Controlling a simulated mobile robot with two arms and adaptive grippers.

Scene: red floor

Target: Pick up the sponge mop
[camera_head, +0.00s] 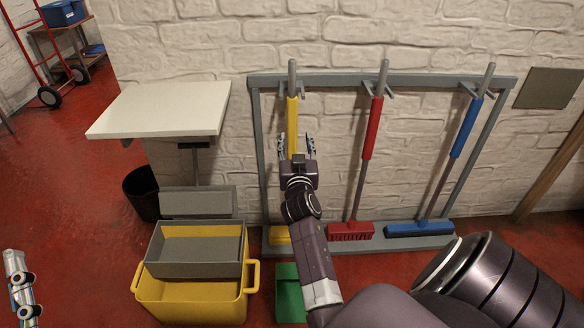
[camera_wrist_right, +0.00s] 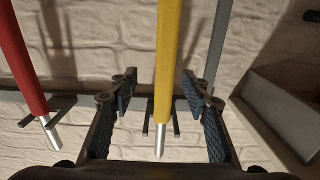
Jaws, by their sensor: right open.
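The yellow-handled tool (camera_head: 292,112), which I take for the sponge mop, stands upright in the wall rack. Its grey tip rises above the rack's top bar. Part of its yellow head (camera_head: 279,235) shows at floor level; my right arm hides the rest. My right gripper (camera_head: 296,146) is open at the handle, below the bar. In the right wrist view, the yellow handle (camera_wrist_right: 173,55) runs between the two spread fingers (camera_wrist_right: 158,92), with space on both sides. At the lower left of the head view, part of my left gripper (camera_head: 19,288) shows; its jaw state is unclear.
A red broom (camera_head: 372,128) and a blue broom (camera_head: 466,126) hang beside it on the grey rack (camera_head: 425,81). A yellow bucket (camera_head: 190,298) with a grey insert stands left of my right arm. A white tabletop (camera_head: 160,108) is at left, above a black bin (camera_head: 141,192).

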